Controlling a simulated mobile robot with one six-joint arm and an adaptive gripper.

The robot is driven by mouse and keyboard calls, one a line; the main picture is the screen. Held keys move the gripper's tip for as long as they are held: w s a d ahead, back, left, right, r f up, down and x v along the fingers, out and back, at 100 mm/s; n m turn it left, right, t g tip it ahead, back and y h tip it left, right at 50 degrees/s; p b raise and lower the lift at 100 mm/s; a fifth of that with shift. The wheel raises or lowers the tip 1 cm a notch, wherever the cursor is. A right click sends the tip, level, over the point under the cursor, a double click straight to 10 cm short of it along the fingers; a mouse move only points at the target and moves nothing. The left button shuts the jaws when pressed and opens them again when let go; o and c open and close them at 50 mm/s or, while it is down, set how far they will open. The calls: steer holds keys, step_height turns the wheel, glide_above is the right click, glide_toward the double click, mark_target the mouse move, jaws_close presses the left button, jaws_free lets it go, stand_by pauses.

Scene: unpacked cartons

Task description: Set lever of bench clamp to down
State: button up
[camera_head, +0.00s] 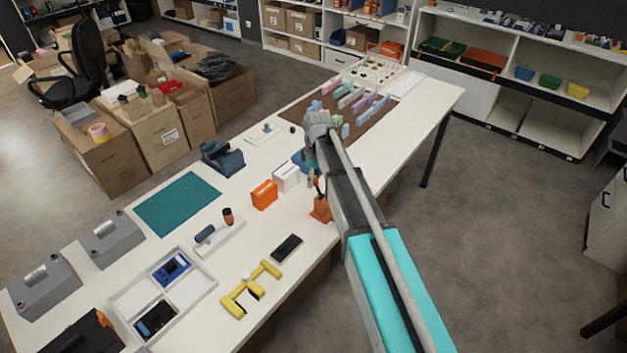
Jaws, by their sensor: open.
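An orange fixture (320,208) stands at the right front edge of the white table, partly hidden by my arm; it appears to be the bench clamp. A thin dark upright part (317,186) rises above its base and looks like the lever, seeming raised, though it is small and partly covered. My gripper (311,177) hangs below the grey wrist, beside the upper part of the fixture. Its fingers are small and partly hidden, but it is open with nothing seen in it. I cannot tell whether it touches the lever.
An orange box (264,194) and a white box (286,177) stand just left of the fixture. A black phone-like slab (287,248) and a yellow bracket-like tool (250,288) lie nearer. Pastel upright pieces (362,100) stand behind. The teal mat (177,203) is bare.

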steer(key=shift+c, duration=0.2)
jaws_close()
